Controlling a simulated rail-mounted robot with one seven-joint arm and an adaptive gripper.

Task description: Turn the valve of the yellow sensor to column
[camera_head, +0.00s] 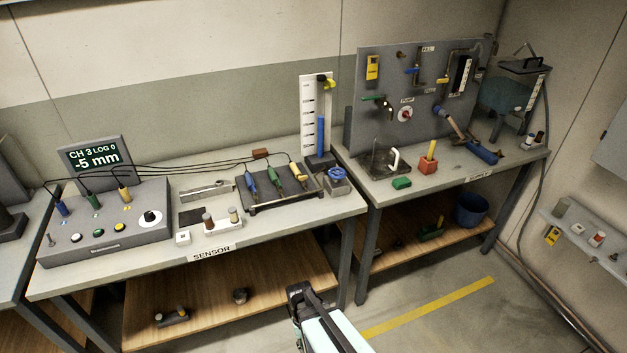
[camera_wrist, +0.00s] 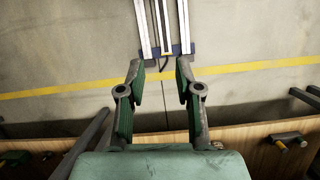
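The yellow sensor (camera_head: 298,172) lies in a dark rack (camera_head: 268,203) on the sensor bench, to the right of a green sensor (camera_head: 274,178) and a blue sensor (camera_head: 251,184). Its valve is too small to make out. A clear column with blue liquid (camera_head: 320,137) stands behind the rack before a white scale (camera_head: 314,100). A blue handwheel (camera_head: 337,173) sits on a grey block right of the rack. My gripper (camera_head: 299,292) is low in front of the bench, apart from all of these. In the wrist view my gripper (camera_wrist: 160,70) is open and empty, above the floor.
A console (camera_head: 108,223) with a display reading "CH 3 LOG 0 -5 mm" is at the left, with cables to the sensors. A second bench with a pump panel (camera_head: 415,95) stands at the right. A wooden lower shelf (camera_head: 220,290) lies under the sensor bench. Floor in front is clear.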

